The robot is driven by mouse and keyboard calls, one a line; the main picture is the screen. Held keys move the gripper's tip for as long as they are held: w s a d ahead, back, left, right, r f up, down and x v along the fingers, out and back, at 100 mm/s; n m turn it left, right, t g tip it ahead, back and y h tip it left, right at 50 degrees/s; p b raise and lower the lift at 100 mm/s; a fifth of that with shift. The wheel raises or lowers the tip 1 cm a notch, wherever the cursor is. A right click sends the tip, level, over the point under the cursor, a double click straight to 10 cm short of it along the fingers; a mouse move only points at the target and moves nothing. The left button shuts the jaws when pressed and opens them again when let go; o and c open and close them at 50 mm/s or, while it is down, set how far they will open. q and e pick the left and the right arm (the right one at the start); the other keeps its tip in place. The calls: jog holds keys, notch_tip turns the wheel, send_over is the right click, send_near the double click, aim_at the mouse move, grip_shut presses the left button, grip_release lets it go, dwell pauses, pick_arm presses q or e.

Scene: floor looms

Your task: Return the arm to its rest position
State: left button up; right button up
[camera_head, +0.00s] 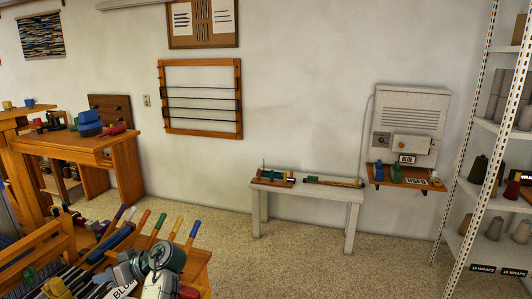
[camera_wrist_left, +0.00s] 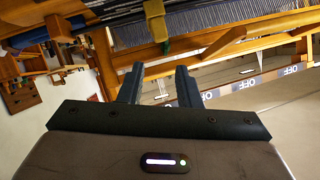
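My left gripper (camera_head: 128,268) shows at the bottom left of the head view, in front of the wooden loom (camera_head: 40,245) and close to a rack of coloured-handled tools. In the left wrist view, the two dark fingers of my left gripper (camera_wrist_left: 160,72) stand apart with nothing between them, so it is open and empty. The loom's beams and stretched threads (camera_wrist_left: 215,20) lie beyond the fingers there. I cannot tell the exact gap between gripper and loom. My right gripper is not in view.
The tool rack with coloured handles (camera_head: 172,229) is close to my left arm. A wooden bench (camera_head: 105,142) stands behind at left. A white low table (camera_head: 305,190) is by the wall, and metal shelving (camera_head: 458,190) is at right. The floor (camera_head: 330,270) in the middle is clear.

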pick_arm(q)
jog(key=s+d+f+m+t+h, duration=0.1)
jog(key=s+d+f+m+h, duration=0.2)
jog(key=s+f, duration=0.5)
jog(key=s+d+f+m+t+h, duration=0.1)
jog(key=s+f+m+h, duration=0.25)
jog(key=s+f, duration=0.5)
jog(key=s+d+m+t+h, duration=0.1)
jog(key=s+d+m+h, duration=0.3)
jog(key=s, duration=0.6)
jog(key=s+d+m+h, duration=0.2)
jog(key=s+d+m, duration=0.2)
jog(key=s+d, duration=0.45)
jog(key=a+f+g, duration=0.1)
jog(key=a+f, duration=0.1)
jog(key=f, duration=1.2)
jog(key=a+f, duration=0.3)
jog(key=f, duration=1.1)
jog(key=s+a+f+g, duration=0.1)
jog(key=s+f, duration=1.8)
jog(key=f, duration=0.2)
jog(key=shift+s+f+n+g, duration=0.3)
jog(key=shift+f+n, duration=0.1)
jog(key=shift+n, duration=0.05)
